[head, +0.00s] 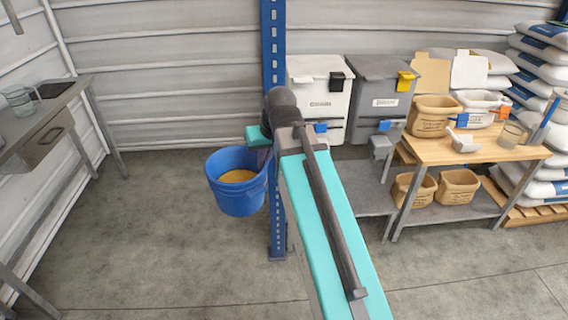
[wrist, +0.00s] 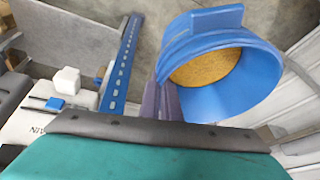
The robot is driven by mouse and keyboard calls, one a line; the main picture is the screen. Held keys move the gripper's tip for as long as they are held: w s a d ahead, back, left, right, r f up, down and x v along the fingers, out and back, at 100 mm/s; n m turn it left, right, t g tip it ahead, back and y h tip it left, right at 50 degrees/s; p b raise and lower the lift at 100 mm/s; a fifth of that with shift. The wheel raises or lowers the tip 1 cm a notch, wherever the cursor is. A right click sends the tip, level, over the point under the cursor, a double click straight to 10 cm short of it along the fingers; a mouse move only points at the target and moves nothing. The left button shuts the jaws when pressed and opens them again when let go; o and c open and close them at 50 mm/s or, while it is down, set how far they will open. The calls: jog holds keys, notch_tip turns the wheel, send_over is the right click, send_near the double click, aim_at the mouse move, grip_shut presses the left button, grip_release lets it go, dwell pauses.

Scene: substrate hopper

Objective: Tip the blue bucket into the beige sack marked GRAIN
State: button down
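The blue bucket (head: 228,198) hangs off the floor, roughly upright, left of the blue post, with yellow-brown grain inside. In the wrist view the bucket (wrist: 215,40) shows its open mouth and the grain. My gripper (wrist: 164,100) is at the bucket's near wall, its fingers seemingly closed on the rim; in the head view my arm mostly hides it. A beige sack (head: 431,122) with dark lettering stands open on the wooden table. Two more beige sacks, a left one (head: 412,191) and a right one (head: 457,187), stand on the lower shelf. Their lettering is too small to read surely.
A blue post (head: 273,50) stands close to the bucket. A white bin (head: 318,92) and a grey bin (head: 382,95) stand behind. The wooden table (head: 490,150) also holds a white tub (head: 479,108), a scoop (head: 463,142) and a clear jug (head: 511,134). Floor at left is clear.

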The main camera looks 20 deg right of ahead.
jog(key=a+r, duration=0.1)
jog(key=s+a+r+p, duration=0.1)
jog(key=a+r, duration=0.1)
jog(key=shift+s+a+r, duration=0.1)
jog(key=shift+a, duration=0.05)
dwell(0.5)
